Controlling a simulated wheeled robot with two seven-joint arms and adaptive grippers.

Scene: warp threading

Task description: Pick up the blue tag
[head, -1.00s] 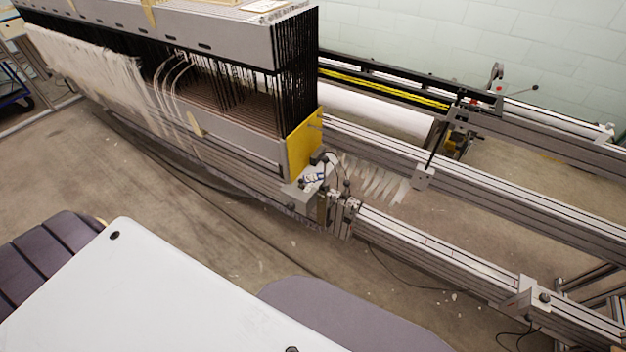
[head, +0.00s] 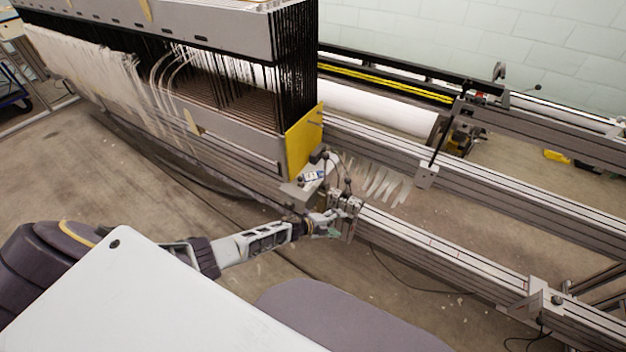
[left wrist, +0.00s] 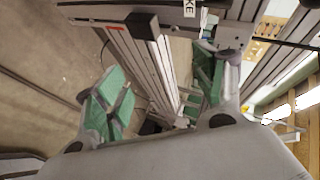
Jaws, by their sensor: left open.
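A small white and blue tag (head: 313,177) lies on the grey end bracket of the loom, beside the yellow end plate. My left gripper (head: 332,229) is just below and right of it in the head view, next to the rail clamps and apart from the tag. In the left wrist view the green fingers of my left gripper (left wrist: 158,92) are spread wide and nothing is held between them. A white label with dark letters (left wrist: 189,8) shows at the top edge there; I cannot tell if it is the tag. My right gripper is not in view.
The loom frame with its yellow end plate (head: 302,140) and hanging white threads (head: 100,75) fills the left and middle. A long metal rail (head: 440,255) runs to the lower right, and clamps (head: 343,205) stand close to the gripper. The floor in front is clear.

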